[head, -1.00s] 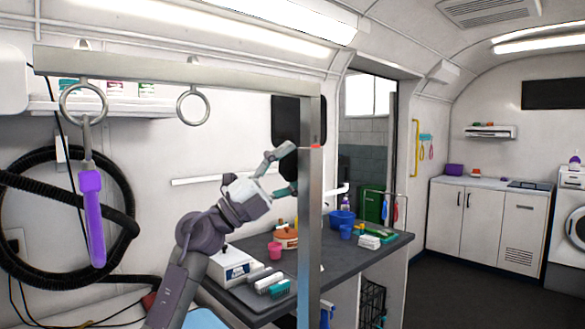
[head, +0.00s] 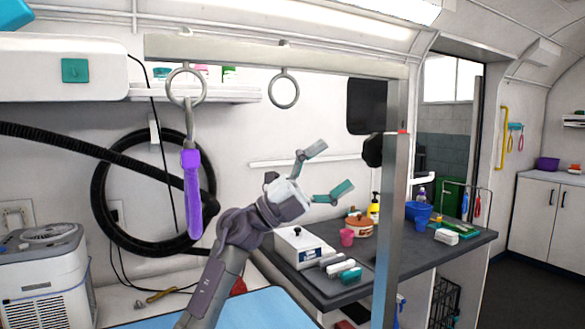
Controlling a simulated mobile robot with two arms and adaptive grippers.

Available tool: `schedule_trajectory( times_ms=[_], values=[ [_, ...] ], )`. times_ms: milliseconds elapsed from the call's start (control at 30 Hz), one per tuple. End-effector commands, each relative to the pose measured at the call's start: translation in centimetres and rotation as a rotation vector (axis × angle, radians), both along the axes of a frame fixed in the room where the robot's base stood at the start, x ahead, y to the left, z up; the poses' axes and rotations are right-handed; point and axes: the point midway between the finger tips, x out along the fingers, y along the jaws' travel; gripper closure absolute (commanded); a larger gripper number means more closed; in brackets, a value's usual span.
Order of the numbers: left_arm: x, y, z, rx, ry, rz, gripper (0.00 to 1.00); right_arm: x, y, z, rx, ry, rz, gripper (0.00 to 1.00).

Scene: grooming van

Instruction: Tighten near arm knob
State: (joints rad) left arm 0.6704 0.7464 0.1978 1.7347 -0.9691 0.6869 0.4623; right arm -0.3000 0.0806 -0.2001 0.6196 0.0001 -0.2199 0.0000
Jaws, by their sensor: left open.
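A black knob (head: 373,150) sits on the left side of the upright metal post (head: 391,220) of the grooming arm, just below a red mark near the top. The post joins a horizontal bar (head: 220,47) with hanging rings. My right gripper is not in view.
A purple strap (head: 191,195) hangs from the left ring (head: 186,86). A blue table surface (head: 240,310) lies below my arm.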

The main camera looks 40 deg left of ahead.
Motion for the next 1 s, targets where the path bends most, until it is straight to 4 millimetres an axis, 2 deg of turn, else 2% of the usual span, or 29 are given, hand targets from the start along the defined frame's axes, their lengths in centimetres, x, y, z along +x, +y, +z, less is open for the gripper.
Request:
schedule_trajectory(
  times_ms=[200,400,833,1000],
  values=[
    [-3.3,3.6,-0.1,0.002,0.004,0.002,0.09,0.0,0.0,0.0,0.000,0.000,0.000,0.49],
    [-5.1,5.5,-0.1,0.001,0.003,0.000,0.09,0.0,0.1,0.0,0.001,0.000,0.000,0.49],
    [-5.6,6.0,0.0,0.000,0.002,-0.002,0.09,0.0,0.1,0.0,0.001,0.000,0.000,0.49],
    [-5.2,6.4,0.1,0.021,0.042,-0.008,0.09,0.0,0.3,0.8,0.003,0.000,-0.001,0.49]
  ],
)
